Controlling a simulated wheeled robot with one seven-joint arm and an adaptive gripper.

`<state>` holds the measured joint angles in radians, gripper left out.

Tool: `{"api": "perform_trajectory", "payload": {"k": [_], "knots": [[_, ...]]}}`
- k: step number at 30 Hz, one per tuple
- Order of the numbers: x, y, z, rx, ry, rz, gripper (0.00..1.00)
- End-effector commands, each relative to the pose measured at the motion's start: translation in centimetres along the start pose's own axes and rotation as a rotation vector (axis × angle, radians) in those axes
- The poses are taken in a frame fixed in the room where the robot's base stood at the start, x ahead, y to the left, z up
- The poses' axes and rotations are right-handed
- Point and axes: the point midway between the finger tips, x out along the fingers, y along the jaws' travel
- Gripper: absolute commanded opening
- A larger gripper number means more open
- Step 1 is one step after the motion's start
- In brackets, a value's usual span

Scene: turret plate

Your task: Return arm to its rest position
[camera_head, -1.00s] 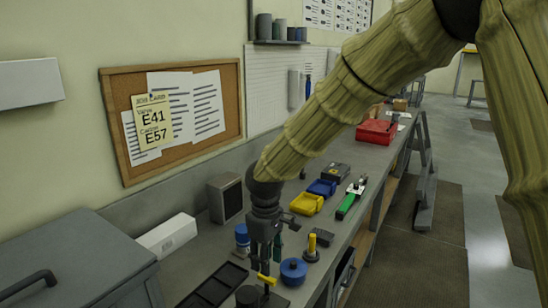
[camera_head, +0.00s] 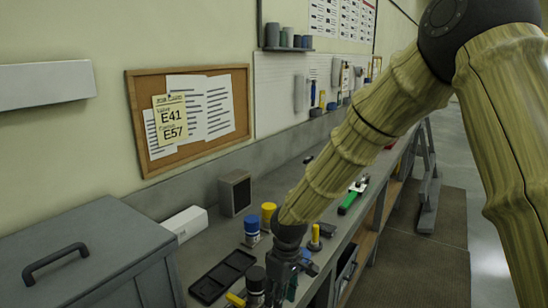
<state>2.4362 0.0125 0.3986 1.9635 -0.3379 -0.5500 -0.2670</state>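My arm, in a ribbed olive sleeve, comes down from the upper right of the head view. It ends in my dark gripper (camera_head: 289,284) low over the workbench, near the bottom edge of the picture. The gripper's fingers are small, dark and partly cut off from clear sight, so their opening does not show. Near it stand a dark cylinder (camera_head: 256,279) and a small yellow part (camera_head: 235,299). I cannot tell whether the gripper touches either.
A black tray (camera_head: 222,274), a blue-and-white container (camera_head: 251,231), a yellow-topped container (camera_head: 268,214) and a yellow-handled piece (camera_head: 315,238) surround the gripper on the bench. A grey box (camera_head: 234,193) stands by the wall. A grey cabinet (camera_head: 80,250) fills the lower left. Clear floor (camera_head: 428,264) lies right.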

Motion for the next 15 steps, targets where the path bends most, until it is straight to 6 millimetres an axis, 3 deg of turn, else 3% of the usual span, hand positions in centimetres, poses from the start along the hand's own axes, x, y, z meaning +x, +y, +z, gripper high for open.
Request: {"api": "perform_trajectory", "payload": {"k": [8,15], "knots": [[11.8,-1.0,5.2,0.164,0.026,-0.074,0.38],[22.6,-2.7,12.8,0.378,0.047,-0.108,0.38]]}}
